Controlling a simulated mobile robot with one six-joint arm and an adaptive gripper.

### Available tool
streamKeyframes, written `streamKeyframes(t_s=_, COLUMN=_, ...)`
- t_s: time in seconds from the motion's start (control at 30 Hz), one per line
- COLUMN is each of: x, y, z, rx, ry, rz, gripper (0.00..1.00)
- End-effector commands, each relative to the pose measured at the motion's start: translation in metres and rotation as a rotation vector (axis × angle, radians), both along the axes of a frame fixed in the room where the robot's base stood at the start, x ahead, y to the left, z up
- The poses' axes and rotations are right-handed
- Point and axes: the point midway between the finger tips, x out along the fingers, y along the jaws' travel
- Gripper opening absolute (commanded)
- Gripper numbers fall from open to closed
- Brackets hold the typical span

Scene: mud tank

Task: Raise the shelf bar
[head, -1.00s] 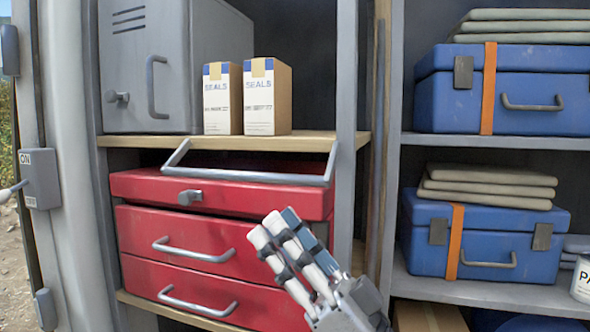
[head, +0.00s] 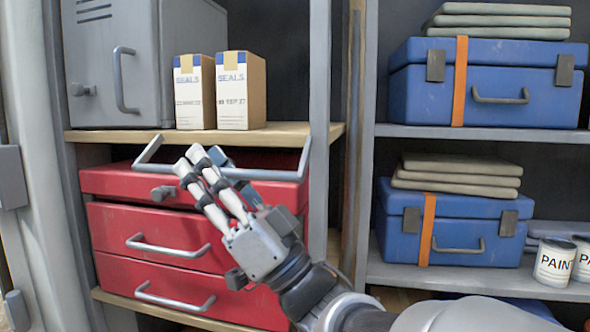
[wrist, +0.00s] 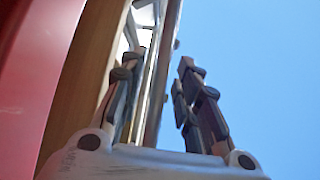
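The grey shelf bar (head: 265,175) hangs as a U-shaped rail below the front edge of the upper shelf, in front of the top red drawer. My gripper (head: 200,160) is at the left half of the bar's long rail, with its fingertips over it. In the wrist view, my gripper (wrist: 160,65) is open, and the bar (wrist: 157,85) runs between its fingers, closer to the left finger. The right fingers stand apart from the bar. The fingers hide a short stretch of the rail in the head view.
Two SEALS boxes (head: 241,92) and a grey metal cabinet (head: 115,60) stand on the wooden shelf (head: 290,133) just above the bar. Red drawers (head: 120,222) with handles lie below. A grey post (head: 320,80) stands right of the bar.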

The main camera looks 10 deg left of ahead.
Motion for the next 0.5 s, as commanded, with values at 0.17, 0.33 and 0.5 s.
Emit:
streamKeyframes(t_s=0.17, x=0.0000, y=-0.0002, z=-0.0002, rx=0.000, ry=0.000, rz=0.000, gripper=0.16)
streamKeyframes(t_s=0.33, x=0.0000, y=-0.0002, z=-0.0002, rx=0.000, ry=0.000, rz=0.000, gripper=0.05)
streamKeyframes(t_s=0.5, x=0.0000, y=-0.0002, z=-0.0004, rx=0.000, ry=0.000, rz=0.000, gripper=0.00)
